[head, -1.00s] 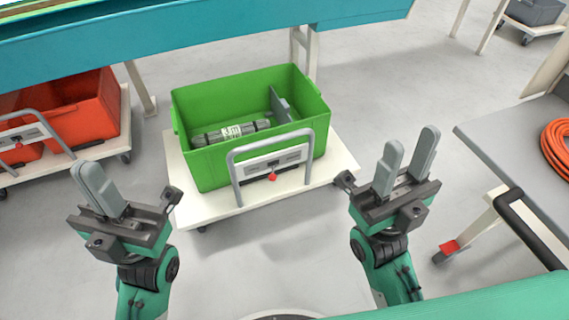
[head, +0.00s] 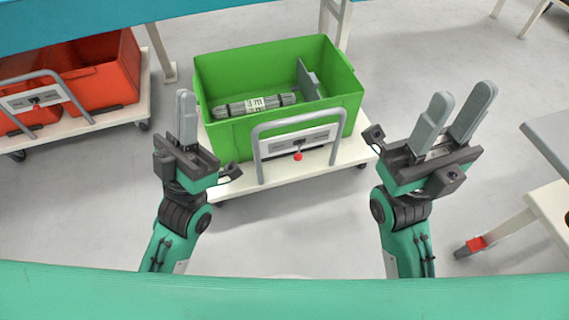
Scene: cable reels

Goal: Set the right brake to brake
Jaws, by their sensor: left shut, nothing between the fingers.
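The trolley with the green crate has a grey handle frame and a pale brake panel (head: 298,141). A brake lever with a red knob (head: 298,156) sits at the panel's lower edge, knob pointing down. A second red-knobbed brake lever (head: 36,107) is on the left trolley. My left gripper (head: 185,112) is shut and empty, standing left of the green crate trolley's handle, apart from it. My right gripper (head: 452,112) is open and empty, right of that trolley and apart from the knob. The exact lever setting is too small to tell.
The green crate (head: 232,135) holds a grey labelled bundle (head: 262,105) and a grey plate. Orange-red crates (head: 110,75) stand on the left trolley. A grey table (head: 550,140) is at the right, with a red piece (head: 475,243) by its leg. Floor between my arms is clear.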

